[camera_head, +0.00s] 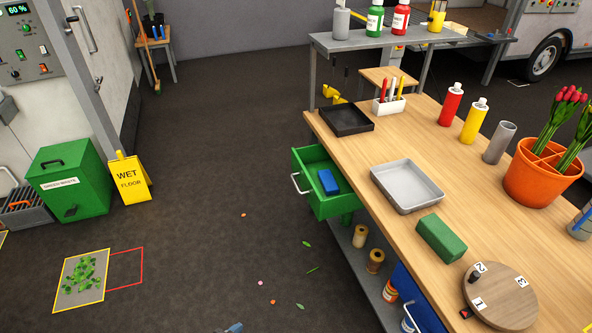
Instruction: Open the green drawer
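The green drawer (312,198) is under the left edge of the wooden workbench (420,150). It stands out from the bench, open, so its inside shows. A blue block-like object (328,181) lies in it. Its pale handle (297,184) is on the front, facing left. No gripper is clearly in view, and nothing is seen touching the handle.
Floor left of the drawer is mostly clear, with scattered leaf bits. A green waste bin (70,183) and yellow wet-floor sign (129,178) stand left. A small grey-blue object (234,327) at the bottom edge is cut off and unidentified.

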